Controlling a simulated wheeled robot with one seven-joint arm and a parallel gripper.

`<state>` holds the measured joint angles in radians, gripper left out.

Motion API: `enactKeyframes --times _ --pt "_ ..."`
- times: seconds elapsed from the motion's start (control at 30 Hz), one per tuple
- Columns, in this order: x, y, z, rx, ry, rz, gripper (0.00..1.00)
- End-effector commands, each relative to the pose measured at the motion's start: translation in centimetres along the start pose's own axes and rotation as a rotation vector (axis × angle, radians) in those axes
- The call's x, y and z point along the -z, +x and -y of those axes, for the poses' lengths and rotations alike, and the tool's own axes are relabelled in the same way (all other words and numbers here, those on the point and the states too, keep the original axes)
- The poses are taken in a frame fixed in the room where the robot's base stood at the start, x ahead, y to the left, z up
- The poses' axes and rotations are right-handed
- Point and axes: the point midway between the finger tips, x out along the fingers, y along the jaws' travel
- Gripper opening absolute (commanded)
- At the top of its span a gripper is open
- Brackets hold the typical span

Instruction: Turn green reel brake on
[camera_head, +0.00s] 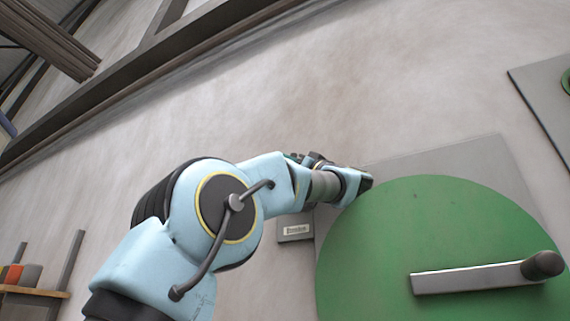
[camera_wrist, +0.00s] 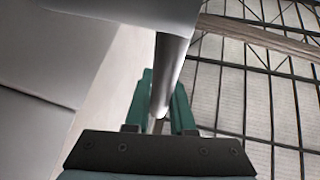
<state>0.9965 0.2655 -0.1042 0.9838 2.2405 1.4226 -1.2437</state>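In the head view, a large green disc (camera_head: 400,245) with a grey crank arm (camera_head: 465,279) and dark knob (camera_head: 543,264) fills the lower right. My arm reaches to the disc's upper left edge, and my gripper's fingertips are hidden there. In the wrist view, my gripper (camera_wrist: 163,95) has green fingers lying close along both sides of a smooth grey rod (camera_wrist: 171,70). It looks shut on this rod, which runs up to a pale grey block (camera_wrist: 140,10). I cannot tell from these views which setting the brake is in.
A grey panel (camera_head: 470,156) stands behind the disc, with a small label plate (camera_head: 295,230) left of it. Another panel (camera_head: 545,95) with a green part is at the right edge. A wooden shelf (camera_head: 35,291) with small objects is at lower left.

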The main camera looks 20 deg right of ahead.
Motion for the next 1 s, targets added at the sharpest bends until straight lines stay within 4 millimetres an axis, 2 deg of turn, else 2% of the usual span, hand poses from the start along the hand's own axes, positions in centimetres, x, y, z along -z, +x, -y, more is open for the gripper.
enactKeyframes --times 0.03,0.23,0.57,0.67,1.0 --pt "0.0 0.0 0.0 0.000 0.000 0.000 0.29" --pt "0.0 0.0 0.0 0.000 0.000 0.000 0.50" --pt "0.4 0.3 0.0 -0.001 -0.001 0.000 0.50" --pt "1.2 0.9 -0.1 -0.001 -0.002 0.001 0.50" --pt "5.8 4.4 0.1 0.000 -0.003 0.001 0.50"
